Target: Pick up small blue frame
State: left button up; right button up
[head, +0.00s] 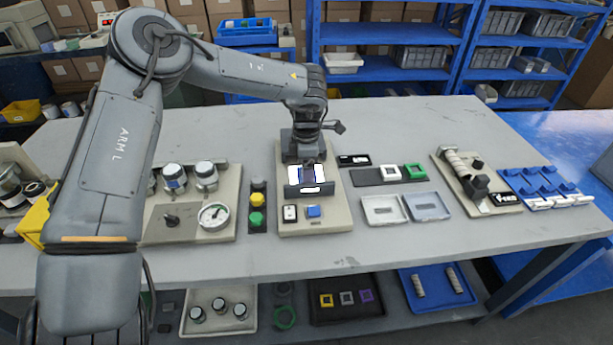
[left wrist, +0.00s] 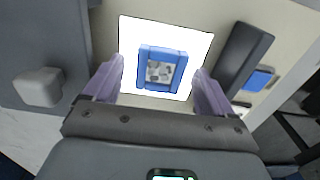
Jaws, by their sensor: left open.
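The small blue frame (left wrist: 162,68) lies on a bright white lit panel (left wrist: 205,45) in the left wrist view. It is square, and a grey patterned piece shows inside its opening. My left gripper (left wrist: 159,72) is open, with one pale finger on each side of the frame and a gap to both. In the head view my left gripper (head: 306,162) is over the lit panel (head: 308,175) on a beige station, and it mostly hides the frame there. My right gripper is not in view.
Right of the station, a dark strip (head: 367,176) holds a white and a green frame (head: 414,170). Two shallow trays (head: 384,210) stand in front. Left are yellow and green knobs (head: 257,218) and a gauge panel (head: 190,232). The table's back centre-right is clear.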

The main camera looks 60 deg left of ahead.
pick_arm(q)
jog(key=shift+c, duration=0.3)
jog(key=c, duration=1.1)
